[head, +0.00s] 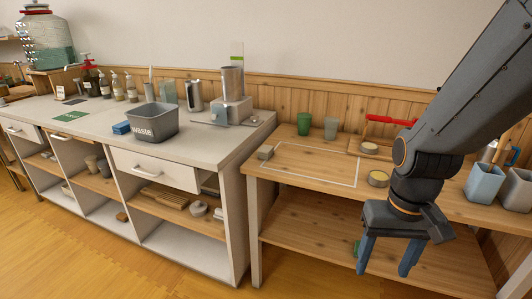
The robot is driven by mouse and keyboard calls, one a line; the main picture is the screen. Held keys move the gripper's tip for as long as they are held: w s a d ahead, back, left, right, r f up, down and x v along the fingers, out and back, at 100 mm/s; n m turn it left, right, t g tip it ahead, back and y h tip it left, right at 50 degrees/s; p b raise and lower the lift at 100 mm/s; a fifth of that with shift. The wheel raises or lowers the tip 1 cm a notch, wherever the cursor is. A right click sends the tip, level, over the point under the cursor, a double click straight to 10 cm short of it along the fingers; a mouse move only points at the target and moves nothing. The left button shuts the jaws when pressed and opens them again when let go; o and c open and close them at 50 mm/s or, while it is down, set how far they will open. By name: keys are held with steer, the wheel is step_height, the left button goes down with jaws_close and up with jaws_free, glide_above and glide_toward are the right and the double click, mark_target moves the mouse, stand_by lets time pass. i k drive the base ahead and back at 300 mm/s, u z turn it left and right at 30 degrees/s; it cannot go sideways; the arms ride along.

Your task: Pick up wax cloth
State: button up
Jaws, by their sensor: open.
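My gripper (384,271) hangs at the right of the head view with its two blue fingers pointing down and apart. It is open, and nothing shows between the fingers. It is in front of the wooden bench (262,180) and its lower shelf. I cannot pick out the wax cloth for certain. A small green item (357,247) on the lower shelf is partly hidden by the left finger. A small blue block-like item (121,127) lies on the white counter beside the waste bin. My arm and gripper cover part of the bench and shelf.
The waste bin (152,124) stands on the white counter (200,146). Green (304,124) and grey (331,128) cups, round tins (378,179) and a red-handled tool (391,120) are on the bench. Blue-grey cups (484,184) stand at right. The outlined bench area is mostly clear.

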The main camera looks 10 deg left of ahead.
mark_target(265, 152)
steer(key=u, duration=0.5)
steer(key=i, duration=1.4)
steer(key=u, duration=0.7)
